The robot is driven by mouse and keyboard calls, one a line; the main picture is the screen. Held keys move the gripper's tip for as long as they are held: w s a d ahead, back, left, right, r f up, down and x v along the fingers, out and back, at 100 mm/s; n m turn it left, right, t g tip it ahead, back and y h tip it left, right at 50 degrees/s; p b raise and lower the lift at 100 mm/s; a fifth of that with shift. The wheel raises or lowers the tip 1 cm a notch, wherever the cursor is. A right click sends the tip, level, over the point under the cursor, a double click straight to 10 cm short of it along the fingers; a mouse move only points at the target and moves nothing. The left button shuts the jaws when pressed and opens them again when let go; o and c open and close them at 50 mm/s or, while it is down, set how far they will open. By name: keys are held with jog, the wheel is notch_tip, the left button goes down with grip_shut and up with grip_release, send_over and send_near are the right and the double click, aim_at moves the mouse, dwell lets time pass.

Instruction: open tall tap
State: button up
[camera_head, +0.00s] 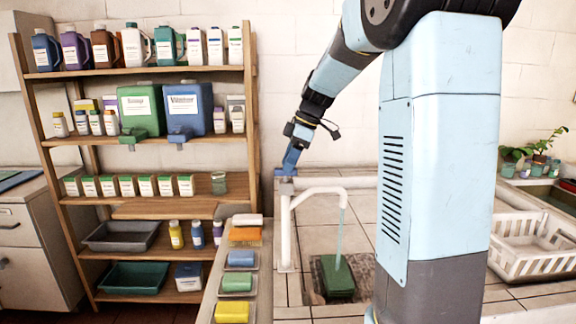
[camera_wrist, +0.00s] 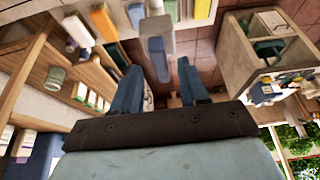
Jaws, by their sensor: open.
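The tall tap (camera_head: 286,228) is a white upright pipe in the head view, with a spout bending right and down. A pale blue-green streak like running water (camera_head: 340,238) falls from the spout to a green container (camera_head: 335,276) in the basin. My gripper (camera_head: 289,163) points down at the top of the tap's pipe, at a small grey fitting there. In the wrist view my gripper (camera_wrist: 160,84) has its two blue fingers apart. A grey-blue bar (camera_wrist: 157,48), perhaps the tap's handle, shows just beyond and between them. I cannot tell whether they touch.
Soaps and sponges on dishes (camera_head: 237,282) line the ledge left of the tap. A wooden shelf (camera_head: 150,72) with bottles stands behind at left. A white basket (camera_head: 530,248) is at right. The tiled counter (camera_head: 315,240) is mostly clear around the basin.

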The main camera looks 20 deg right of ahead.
jog(key=v, duration=1.2)
jog(key=shift+r, duration=0.2)
jog(key=s+a+f+m+t+h, duration=0.1)
jog(key=s+f+m, duration=0.3)
jog(key=s, duration=0.5)
jog(key=s+a+f+m+t+h, duration=0.2)
jog(key=s+m, duration=0.4)
jog(key=s, duration=0.3)
jog(key=s+a+f+m+t+h, duration=0.1)
jog(key=s+a+f+m, duration=0.2)
jog(key=s, duration=0.6)
notch_tip(320, 180, down, 3)
jog(key=shift+s+a+r+m, duration=0.1)
jog(key=shift+s+a+m, duration=0.25)
jog(key=shift+m, duration=0.65)
